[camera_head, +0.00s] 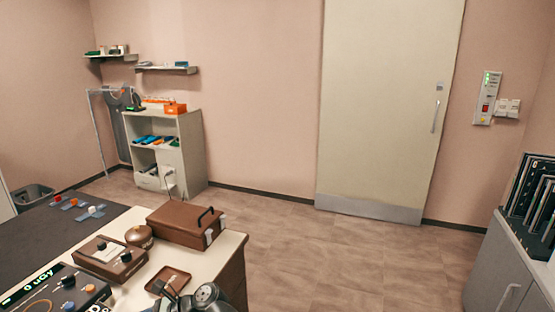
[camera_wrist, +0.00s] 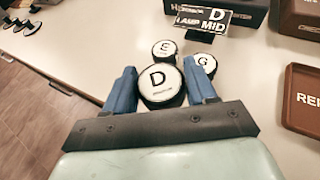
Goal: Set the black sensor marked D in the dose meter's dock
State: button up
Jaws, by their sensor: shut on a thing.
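The black sensor marked D (camera_wrist: 160,88) is a round disc with a white face, between the blue fingers of my gripper (camera_wrist: 159,70) in the wrist view. My gripper is shut on it. Whether the sensor touches the table is unclear. The dose meter (camera_head: 55,290) is at the lower left of the head view, with a lit display reading about 0 uGy and several knobs. Its dock cannot be made out. Two similar sensors, E (camera_wrist: 165,49) and G (camera_wrist: 206,64), stand just beyond D.
A brown tray (camera_wrist: 305,98) is at the right. In the head view, a brown case (camera_head: 185,224), a brown box (camera_head: 108,257) and a round brown pot (camera_head: 139,236) stand on the table.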

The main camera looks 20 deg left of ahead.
jog(key=w+d+f+m+t+y, duration=0.1)
jog(key=w+d+m+t, duration=0.25)
jog(key=w+d, duration=1)
jog(key=w+d+f+m+t+y, duration=0.1)
jog(key=w+d+m+t, duration=0.25)
jog(key=w+d, duration=1.05)
jog(key=w+d+m+t+h, duration=0.1)
jog(key=w+d+m+t, duration=0.1)
jog(key=d, duration=1)
jog(key=w+d+f+m+t+h, duration=0.1)
jog(key=w+d+m+t, duration=0.1)
jog(key=d, duration=1.1)
jog(key=w+d+f+m+t, duration=0.1)
jog(key=w+d+m+t, duration=0.1)
jog(key=d, duration=1)
jog(key=shift+w+d+f+t+h, duration=0.15)
jog(key=shift+d+f+t+h, duration=0.2)
jog(key=shift+t, duration=0.55)
jog(key=shift+r, duration=0.1)
